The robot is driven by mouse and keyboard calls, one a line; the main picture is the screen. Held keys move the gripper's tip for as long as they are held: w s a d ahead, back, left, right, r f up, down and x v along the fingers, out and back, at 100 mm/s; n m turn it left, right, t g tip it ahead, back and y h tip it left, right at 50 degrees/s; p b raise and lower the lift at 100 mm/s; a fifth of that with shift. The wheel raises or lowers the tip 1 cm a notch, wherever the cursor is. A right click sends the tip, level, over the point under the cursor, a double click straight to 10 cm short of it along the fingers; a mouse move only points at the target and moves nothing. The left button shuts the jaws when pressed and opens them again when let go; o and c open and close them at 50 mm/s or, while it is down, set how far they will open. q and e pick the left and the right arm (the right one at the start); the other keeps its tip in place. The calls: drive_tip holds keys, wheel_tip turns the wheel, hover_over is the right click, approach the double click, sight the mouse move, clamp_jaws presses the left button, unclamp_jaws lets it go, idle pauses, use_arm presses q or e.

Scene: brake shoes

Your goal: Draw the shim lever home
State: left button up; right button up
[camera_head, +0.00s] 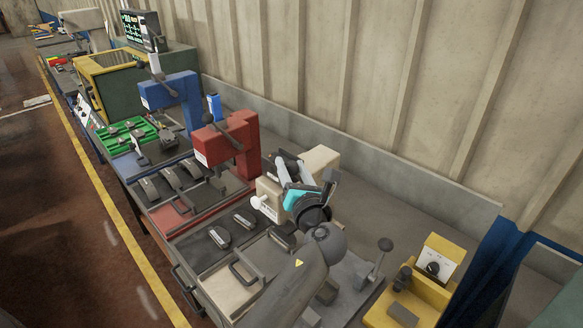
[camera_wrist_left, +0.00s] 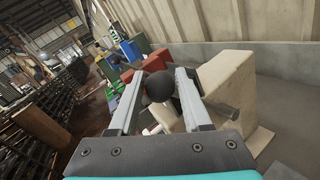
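A beige press-like block (camera_head: 318,158) stands right of the red one, and it fills the right of the left wrist view (camera_wrist_left: 232,88). A dark round lever knob (camera_wrist_left: 158,87) shows in front of it, between the fingers of my left gripper (camera_wrist_left: 160,82). The fingers are apart, with the knob in the gap; I see no firm grip on it. In the head view my left gripper (camera_head: 305,172) is at the beige block, and it hides most of the lever. I cannot tell how far the lever is drawn. My right gripper is not in view.
A red block (camera_head: 240,140) and a blue block (camera_head: 185,98) with levers stand further left. Dark brake shoes (camera_head: 220,237) lie on the bench in front. A ball-topped lever (camera_head: 383,246) and a yellow box (camera_head: 440,288) are at right. The wall runs behind.

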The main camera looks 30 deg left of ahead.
use_arm(q)
clamp_jaws()
idle(1.0)
